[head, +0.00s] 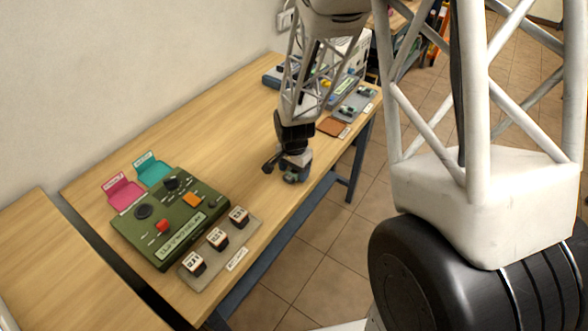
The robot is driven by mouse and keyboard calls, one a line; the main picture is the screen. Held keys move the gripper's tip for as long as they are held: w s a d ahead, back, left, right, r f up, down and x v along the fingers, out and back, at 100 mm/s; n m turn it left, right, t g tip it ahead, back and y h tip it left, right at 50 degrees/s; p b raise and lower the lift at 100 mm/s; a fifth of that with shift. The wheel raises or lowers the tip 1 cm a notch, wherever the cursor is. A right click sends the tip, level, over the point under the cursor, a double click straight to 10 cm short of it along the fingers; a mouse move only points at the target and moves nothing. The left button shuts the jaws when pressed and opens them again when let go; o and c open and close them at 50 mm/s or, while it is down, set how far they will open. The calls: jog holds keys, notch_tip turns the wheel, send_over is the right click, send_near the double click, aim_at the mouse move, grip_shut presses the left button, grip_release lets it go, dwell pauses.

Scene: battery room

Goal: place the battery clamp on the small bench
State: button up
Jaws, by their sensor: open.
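My gripper (290,172) is low over the front edge of the long wooden bench (230,130), pointing down, with its jaws open. A small dark grey piece with a greenish top (291,179) shows right at the fingertips; it may be the battery clamp, but it is small and partly covered by the gripper. I cannot tell whether it rests on the wood or touches the fingers. A second wooden top (70,275) lies at the lower left, across a dark gap; I cannot tell which surface is the small bench.
A green control box (170,218) stands left of my gripper, with a grey strip (250,228) of three labelled blocks before it. Pink (123,193) and teal (152,170) holders stand behind it. A grey tray (350,111) and brown pad (332,126) lie right. The bench's middle is clear.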

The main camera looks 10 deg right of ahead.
notch_tip(320, 180, up, 12)
jog(key=shift+r, duration=0.15)
dwell(0.8)
dwell(0.5)
jog(key=s+d+r+n+t, duration=0.1)
jog(key=s+d+r+n, duration=0.1)
jog(key=s+r, duration=0.4)
jog(key=s+d+r+n, duration=0.2)
jog(key=s+r+n, duration=0.2)
jog(key=s, duration=0.8)
jog(key=s+d+r+n+t, duration=0.1)
jog(key=s+d+r+n, duration=0.1)
jog(key=s+r, duration=0.6)
jog(key=shift+s+d+r+n+t, duration=0.2)
jog(key=shift+s+r+n+t, duration=0.15)
jog(key=shift+s, duration=0.6)
